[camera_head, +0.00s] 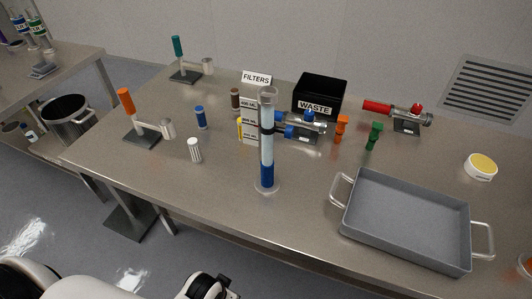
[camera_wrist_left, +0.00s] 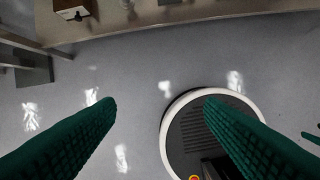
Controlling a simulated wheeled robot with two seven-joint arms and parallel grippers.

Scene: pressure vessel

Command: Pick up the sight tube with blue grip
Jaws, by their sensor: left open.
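The blue-grip sight tube appears to be a horizontal metal fitting (camera_head: 313,127) with blue parts, on a stand at mid-table in the head view. A tall clear upright cylinder (camera_head: 267,145), blue in its lower part, stands in front and hides part of it. A similar fitting with a red grip (camera_head: 377,107) lies to its right. My left gripper (camera_wrist_left: 162,102) is open and empty in the left wrist view, its two green ridged fingers wide apart above the floor, away from the table things. My right gripper is not in view.
A grey tray (camera_head: 405,215) with handles sits front right. A black WASTE bin (camera_head: 320,93) stands behind. Orange-handled (camera_head: 127,102) and teal-handled (camera_head: 178,47) stands are at left. Small blue (camera_head: 201,118) and white (camera_head: 194,150) containers stand nearby. The table's front left is clear.

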